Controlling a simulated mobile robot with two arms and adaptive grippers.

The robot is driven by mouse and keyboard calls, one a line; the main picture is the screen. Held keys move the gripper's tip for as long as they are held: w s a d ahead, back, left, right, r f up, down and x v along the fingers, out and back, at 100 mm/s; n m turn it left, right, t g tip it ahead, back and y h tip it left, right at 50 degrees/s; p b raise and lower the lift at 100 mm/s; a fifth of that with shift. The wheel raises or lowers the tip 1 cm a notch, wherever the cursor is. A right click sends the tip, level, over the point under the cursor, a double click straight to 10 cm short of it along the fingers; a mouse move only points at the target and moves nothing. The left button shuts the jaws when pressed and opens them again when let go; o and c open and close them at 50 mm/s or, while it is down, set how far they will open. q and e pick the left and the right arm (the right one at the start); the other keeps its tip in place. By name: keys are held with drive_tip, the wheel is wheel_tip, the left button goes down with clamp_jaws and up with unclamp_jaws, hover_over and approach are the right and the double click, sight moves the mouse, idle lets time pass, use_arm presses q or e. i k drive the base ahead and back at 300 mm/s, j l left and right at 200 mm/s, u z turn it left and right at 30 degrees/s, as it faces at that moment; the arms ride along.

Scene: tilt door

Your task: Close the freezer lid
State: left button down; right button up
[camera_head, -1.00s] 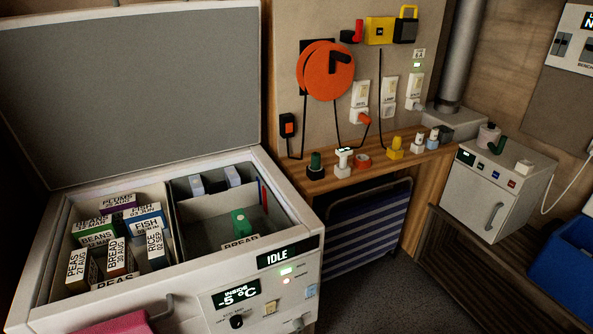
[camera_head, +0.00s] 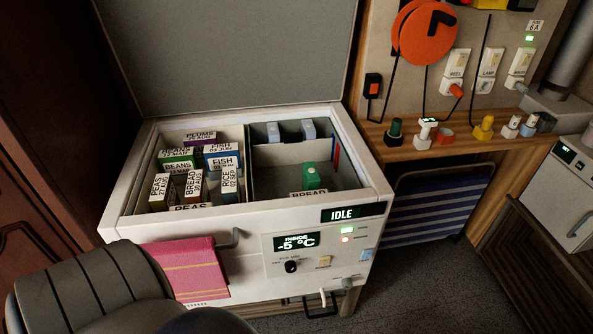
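The chest freezer (camera_head: 222,229) stands in the middle of the head view, its front facing me. Its grey-lined lid (camera_head: 235,55) is raised, standing up behind the open box. Inside the left compartment are several labelled packets such as peas (camera_head: 160,191), beans (camera_head: 178,168) and fish (camera_head: 222,163). The right compartment holds a green item (camera_head: 312,176) and a bread packet, mostly hidden by the front wall. The front panel has a display reading -5 °C (camera_head: 297,242) and an IDLE display (camera_head: 353,212). Neither of my grippers is in view.
A wooden shelf (camera_head: 445,142) with plugs and small items is at the right, above a striped folding chair (camera_head: 433,205). A white cabinet (camera_head: 575,190) stands at the far right. Dark floor lies clear at lower right.

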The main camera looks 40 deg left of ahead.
sight(173, 57)
drive_tip(key=u, duration=1.65)
drive_tip(key=i+l+u, duration=0.15)
drive_tip(key=l, duration=0.2)
drive_tip(key=i+l+u, duration=0.15)
drive_tip(key=l, duration=0.2)
drive_tip(key=i+l+u, duration=0.15)
drive_tip(key=l, duration=0.25)
drive_tip(key=i, duration=0.05)
